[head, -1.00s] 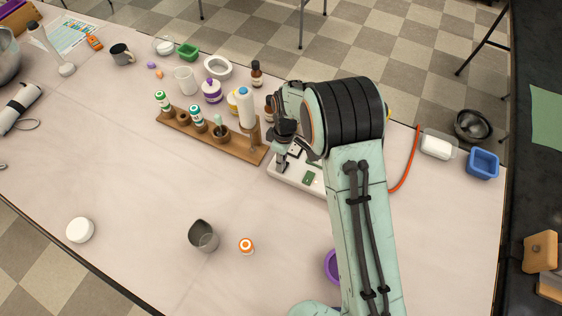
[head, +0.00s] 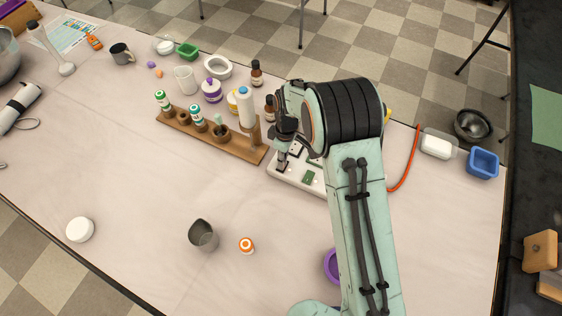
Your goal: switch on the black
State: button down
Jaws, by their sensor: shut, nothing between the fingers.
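A white panel (head: 287,178) lies on the table, partly covered by my arm. A dark green patch (head: 307,177) shows on its face, and small dark marks show near its upper edge. My gripper (head: 282,165) points down over the panel's left end, with its fingertips at or just above the surface. Its fingers look closed, with nothing seen between them. I cannot tell whether the tips touch the panel. A black switch is not clearly made out; the gripper and arm hide part of the panel.
A wooden rack (head: 235,149) with bottles stands just left of the panel. An orange cable (head: 405,165) runs at its right. A grey beaker (head: 203,235) and an orange-capped bottle (head: 246,245) stand in front. The table's left-front area is mostly clear.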

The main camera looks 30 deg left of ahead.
jog(key=shift+w+r, duration=0.15)
jog(key=shift+w, duration=0.15)
jog(key=shift+r, duration=0.15)
notch_tip(320, 180, up, 14)
jog(key=s, duration=0.1)
jog(key=shift+s+f, duration=0.2)
jog(key=shift+s, duration=0.15)
dwell(0.4)
